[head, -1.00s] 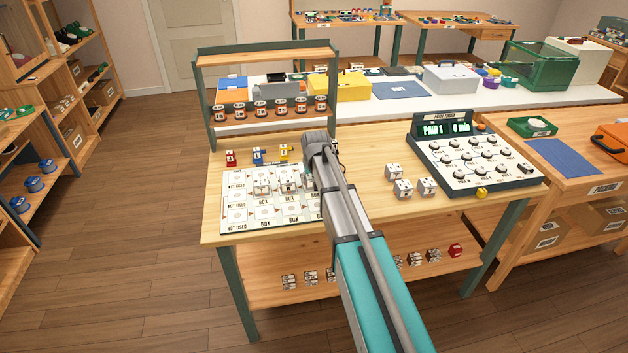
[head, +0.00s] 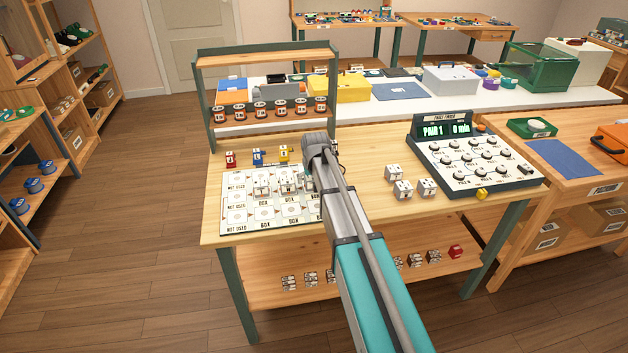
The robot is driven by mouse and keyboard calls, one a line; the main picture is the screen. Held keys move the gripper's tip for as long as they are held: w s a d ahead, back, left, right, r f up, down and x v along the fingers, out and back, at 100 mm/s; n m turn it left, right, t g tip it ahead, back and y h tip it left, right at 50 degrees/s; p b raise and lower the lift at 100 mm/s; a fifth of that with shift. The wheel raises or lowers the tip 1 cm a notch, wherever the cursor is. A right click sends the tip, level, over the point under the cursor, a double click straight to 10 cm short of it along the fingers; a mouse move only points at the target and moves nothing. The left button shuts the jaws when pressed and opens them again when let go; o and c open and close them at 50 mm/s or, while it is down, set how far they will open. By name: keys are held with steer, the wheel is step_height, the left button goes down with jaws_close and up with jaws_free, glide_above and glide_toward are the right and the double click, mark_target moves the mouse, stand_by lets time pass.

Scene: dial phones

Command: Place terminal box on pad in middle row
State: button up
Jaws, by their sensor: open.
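A white board (head: 230,218) with printed pads, several marked BOX and others NOT USED, lies on the left of the wooden bench. Small white terminal boxes (head: 262,187) stand in a line across its middle, the rightmost close to my gripper. Three more white terminal boxes (head: 403,189) stand on bare wood to the right of my arm. My gripper (head: 311,174) is over the right part of the board, open. My arm partly hides its fingers and the board's right edge. I cannot tell whether the fingers touch a box.
A tester panel (head: 473,160) with knobs and a lit display reading PAIR 1 stands at the bench's right. Red, blue and yellow blocks (head: 257,157) stand behind the board, below a rack of spools (head: 261,110). The bench's front left is bare.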

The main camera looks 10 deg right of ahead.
steer(key=p+v, duration=1.1)
steer(key=v, duration=0.1)
steer(key=shift+p, duration=0.3)
steer(key=shift+r, duration=0.1)
stand_by(0.8)
steer(key=s+g, duration=0.3)
steer(key=s, duration=2.2)
steer(key=shift+s+d+f, duration=0.3)
steer(key=shift+s+f, duration=0.05)
steer(key=shift+f, duration=0.1)
